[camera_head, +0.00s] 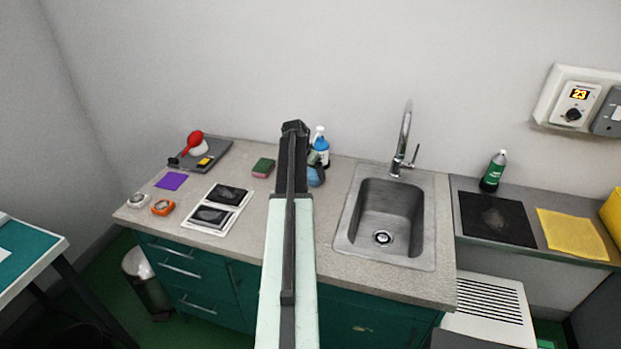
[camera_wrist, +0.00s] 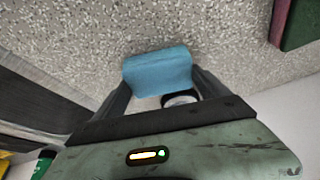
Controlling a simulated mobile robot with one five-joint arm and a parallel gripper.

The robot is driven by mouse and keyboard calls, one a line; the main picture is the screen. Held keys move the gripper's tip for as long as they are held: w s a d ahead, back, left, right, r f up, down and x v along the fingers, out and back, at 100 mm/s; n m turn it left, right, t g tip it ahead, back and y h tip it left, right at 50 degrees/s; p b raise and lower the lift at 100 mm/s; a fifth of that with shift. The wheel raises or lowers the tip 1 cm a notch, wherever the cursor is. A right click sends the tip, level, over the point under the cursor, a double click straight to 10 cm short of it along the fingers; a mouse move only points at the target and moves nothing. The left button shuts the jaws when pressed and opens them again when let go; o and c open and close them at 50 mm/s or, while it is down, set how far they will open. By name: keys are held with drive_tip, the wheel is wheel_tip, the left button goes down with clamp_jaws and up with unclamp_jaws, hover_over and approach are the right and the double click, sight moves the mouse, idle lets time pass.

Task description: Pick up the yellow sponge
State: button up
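I see no plainly yellow sponge. In the wrist view a soft blue block (camera_wrist: 158,71) fills the gap between the fingertips of my gripper (camera_wrist: 162,80). The fingers stand apart at its two sides; I cannot tell whether they press on it. In the head view a blue thing (camera_head: 316,176) shows just right of my arm, partly hidden by it, and my gripper is hidden there. A green and red sponge (camera_head: 263,167) lies on the counter left of my arm; it shows at the upper right of the wrist view (camera_wrist: 300,25).
A blue spray bottle (camera_head: 321,148) stands behind my arm. The sink (camera_head: 425,250) with its tap is to the right. Further right are a green bottle (camera_head: 493,171), a black mat (camera_head: 497,219) and a yellow cloth (camera_head: 572,233). A grey tray (camera_head: 222,146) is at the left.

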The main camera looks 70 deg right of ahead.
sight(310, 174)
drive_tip(key=shift+c, duration=0.7)
wheel_tip(310, 174, up, 10)
drive_tip(key=p, duration=1)
